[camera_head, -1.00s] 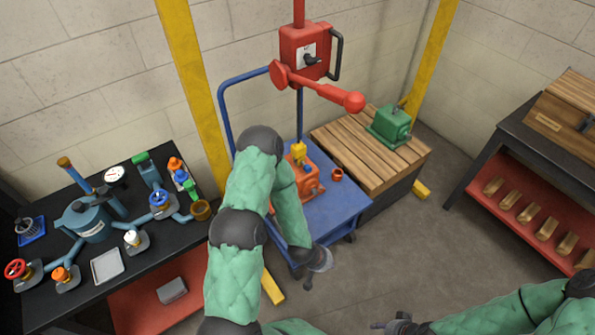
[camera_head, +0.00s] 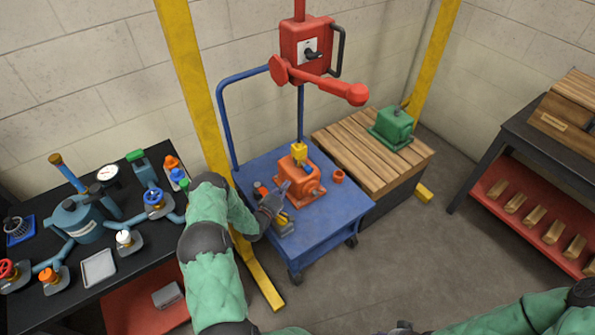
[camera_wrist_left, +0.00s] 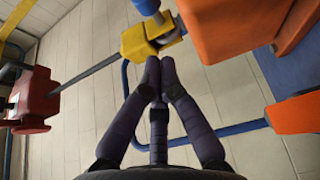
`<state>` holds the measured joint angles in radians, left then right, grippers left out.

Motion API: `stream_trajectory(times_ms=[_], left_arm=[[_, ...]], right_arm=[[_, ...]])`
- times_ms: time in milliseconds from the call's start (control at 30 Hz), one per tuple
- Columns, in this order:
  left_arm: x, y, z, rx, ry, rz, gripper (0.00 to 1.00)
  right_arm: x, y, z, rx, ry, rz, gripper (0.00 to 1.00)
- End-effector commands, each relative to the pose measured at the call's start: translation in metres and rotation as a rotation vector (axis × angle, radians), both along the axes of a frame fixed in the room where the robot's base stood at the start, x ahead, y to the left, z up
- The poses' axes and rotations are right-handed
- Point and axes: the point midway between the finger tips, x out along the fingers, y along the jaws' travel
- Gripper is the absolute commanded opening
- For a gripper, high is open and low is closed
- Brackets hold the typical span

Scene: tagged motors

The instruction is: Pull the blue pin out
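An orange motor (camera_head: 300,178) with a yellow block (camera_head: 299,152) on top stands on the blue cart (camera_head: 335,222). In the left wrist view the yellow block (camera_wrist_left: 140,42) is at the top, with a blue rounded piece (camera_wrist_left: 147,5), which may be the pin, at the picture's edge. Its far end is cut off. My left gripper (camera_head: 284,188) is left of the motor. In the left wrist view its fingertips (camera_wrist_left: 159,66) are together, with nothing seen between them, just below the yellow block. My right gripper (camera_head: 401,328) is small and partly cut off at the bottom.
A red lever box (camera_head: 305,48) on a post rises behind the cart. A green motor (camera_head: 392,127) sits on a wooden crate (camera_head: 358,160) to the right. A grey and yellow part (camera_head: 283,223) and an orange ring (camera_head: 338,176) lie on the cart.

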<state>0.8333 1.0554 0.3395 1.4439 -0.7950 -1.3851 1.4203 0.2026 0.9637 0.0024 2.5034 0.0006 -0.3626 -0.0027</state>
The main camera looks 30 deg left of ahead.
Motion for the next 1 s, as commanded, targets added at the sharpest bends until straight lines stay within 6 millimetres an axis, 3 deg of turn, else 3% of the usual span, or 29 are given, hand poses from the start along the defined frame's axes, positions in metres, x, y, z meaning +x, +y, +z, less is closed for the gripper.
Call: stream_trajectory(times_ms=[233, 700, 1000], left_arm=[[0.01, 0.0, -0.001, 0.003, 0.0, -0.002, 0.0], [0.083, 0.004, -0.002, 0.003, 0.0, -0.001, 0.0], [0.1, 0.006, 0.0, 0.001, 0.002, 0.0, 0.0]], right_arm=[[0.0, 0.0, -0.005, 0.0, 0.0, 0.0, 0.4], [0.0, 0.0, -0.034, 0.0, 0.0, 0.0, 0.4], [0.0, 0.0, -0.039, 0.0, 0.0, 0.0, 0.4]])
